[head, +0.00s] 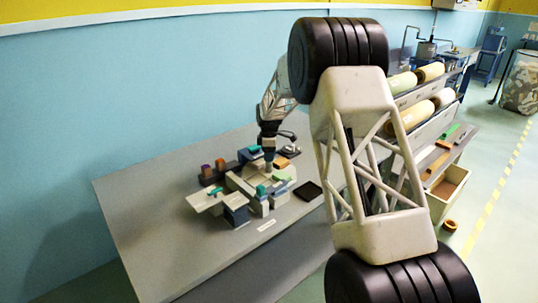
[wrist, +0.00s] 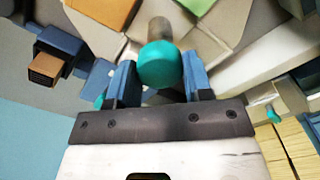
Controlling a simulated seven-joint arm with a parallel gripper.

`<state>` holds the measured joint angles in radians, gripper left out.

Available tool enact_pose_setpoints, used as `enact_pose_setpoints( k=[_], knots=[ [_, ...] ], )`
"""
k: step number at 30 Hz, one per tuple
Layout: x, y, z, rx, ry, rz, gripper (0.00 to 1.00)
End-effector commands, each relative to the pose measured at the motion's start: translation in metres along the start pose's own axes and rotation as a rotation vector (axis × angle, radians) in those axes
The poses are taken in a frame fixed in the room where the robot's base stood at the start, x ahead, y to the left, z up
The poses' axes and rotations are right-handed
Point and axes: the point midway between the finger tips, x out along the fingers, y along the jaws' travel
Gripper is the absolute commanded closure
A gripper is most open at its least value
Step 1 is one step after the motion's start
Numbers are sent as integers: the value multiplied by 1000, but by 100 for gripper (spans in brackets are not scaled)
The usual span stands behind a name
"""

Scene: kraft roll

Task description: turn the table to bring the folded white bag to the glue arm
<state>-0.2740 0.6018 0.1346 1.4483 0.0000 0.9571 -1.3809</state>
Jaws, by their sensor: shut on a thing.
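In the head view my gripper (head: 269,157) reaches down onto a beige round table (head: 240,182) in the middle of a cluster of small machines. In the wrist view my gripper (wrist: 158,72) has its blue fingers on either side of a teal-capped knob (wrist: 159,64) on a short brown post, and is shut on it. Beige table surface lies beyond the knob, with a green piece (wrist: 222,15) and an orange-brown piece (wrist: 105,10) on it. I cannot pick out the folded white bag or the glue arm for certain.
A blue block with a brown end (wrist: 48,66) stands left of the fingers in the wrist view. A dark tray (head: 308,191) lies right of the cluster on the grey table (head: 160,225). Paper rolls (head: 402,83) stand on a rack behind.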

Motion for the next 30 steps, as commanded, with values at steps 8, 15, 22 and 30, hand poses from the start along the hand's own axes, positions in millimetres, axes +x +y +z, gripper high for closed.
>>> enact_pose_setpoints(
  k=[8,15,22,30],
  knots=[
    [0,0,0,-119,0,0,96],
    [0,0,0,-239,0,1,96],
    [0,0,0,-354,0,0,96],
    [-1,0,0,-490,0,1,96]
  ],
)
